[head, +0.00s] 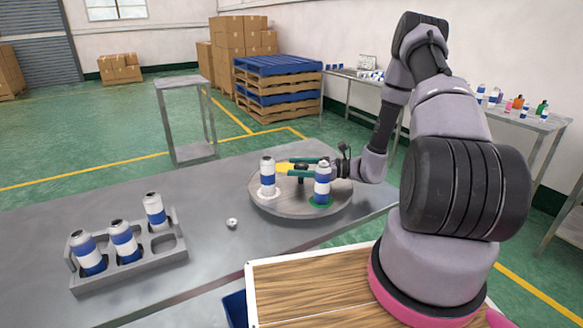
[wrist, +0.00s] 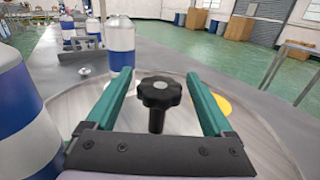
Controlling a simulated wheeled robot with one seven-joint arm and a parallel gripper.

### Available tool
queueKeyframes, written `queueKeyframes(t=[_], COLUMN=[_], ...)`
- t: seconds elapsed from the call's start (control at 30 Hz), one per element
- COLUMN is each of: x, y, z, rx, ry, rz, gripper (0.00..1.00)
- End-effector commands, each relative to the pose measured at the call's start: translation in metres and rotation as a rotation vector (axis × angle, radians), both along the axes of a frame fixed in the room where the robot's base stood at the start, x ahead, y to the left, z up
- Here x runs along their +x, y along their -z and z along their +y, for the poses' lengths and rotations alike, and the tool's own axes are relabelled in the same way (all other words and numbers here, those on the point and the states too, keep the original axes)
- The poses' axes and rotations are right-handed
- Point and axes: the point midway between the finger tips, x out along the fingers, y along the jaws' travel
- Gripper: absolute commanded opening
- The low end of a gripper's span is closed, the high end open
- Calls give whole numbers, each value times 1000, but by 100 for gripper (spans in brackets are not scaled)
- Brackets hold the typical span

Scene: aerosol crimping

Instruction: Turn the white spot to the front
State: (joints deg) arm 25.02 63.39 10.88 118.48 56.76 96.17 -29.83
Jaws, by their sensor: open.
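The round turntable (head: 300,208) lies on the grey table with a black star knob (wrist: 158,92) at its centre. Contact with the knob cannot be seen.
A small silver part (head: 232,223) lies on the table left of the turntable. A grey rack (head: 130,279) at the left holds three cans and has an empty slot. A wood-topped surface (head: 310,285) is in front. The table between rack and turntable is mostly clear.

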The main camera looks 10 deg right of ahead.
Motion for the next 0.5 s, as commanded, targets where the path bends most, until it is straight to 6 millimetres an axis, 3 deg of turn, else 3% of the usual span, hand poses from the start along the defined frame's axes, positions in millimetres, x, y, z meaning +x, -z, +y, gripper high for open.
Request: queueKeyframes(t=[0.2, 0.47, 0.5], x=[5, 5, 5], y=[0, 0, 0], z=[17, 18, 18], rx=[-1, -1, -1], ry=[-1, 0, 0], rz=[-1, -1, -1], gripper=[86, 86, 79])
